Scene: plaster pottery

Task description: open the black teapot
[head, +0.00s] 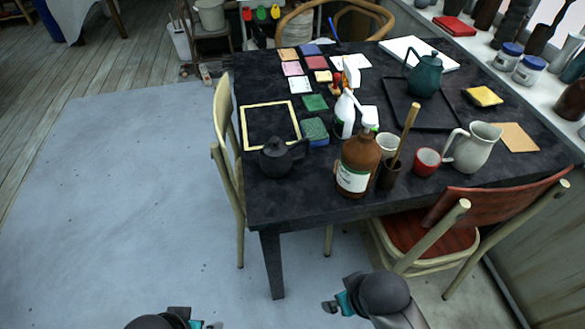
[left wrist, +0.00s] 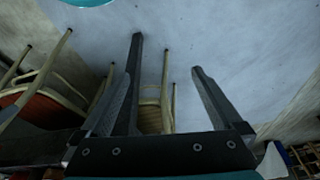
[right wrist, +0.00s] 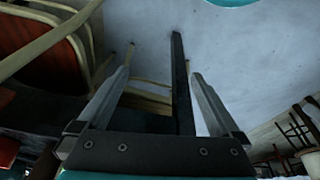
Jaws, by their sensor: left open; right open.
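The black teapot (head: 278,157) stands upright at the near left part of the dark table, with its lid on top. It is not seen in either wrist view. My left gripper (head: 198,322) shows only partly at the bottom edge of the head view, well below and left of the table. In the left wrist view its fingers (left wrist: 161,70) are apart with nothing between them. My right gripper (head: 337,293) is low in front of the table, below and right of the teapot. Its fingers (right wrist: 160,72) are apart and empty in the right wrist view.
A brown pump bottle (head: 358,163) and a white spray bottle (head: 344,116) stand right of the teapot. A framed dark slate (head: 270,124) lies behind it. A green teapot (head: 424,75) stands farther back. Chairs stand at the left (head: 224,125) and front right (head: 408,228).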

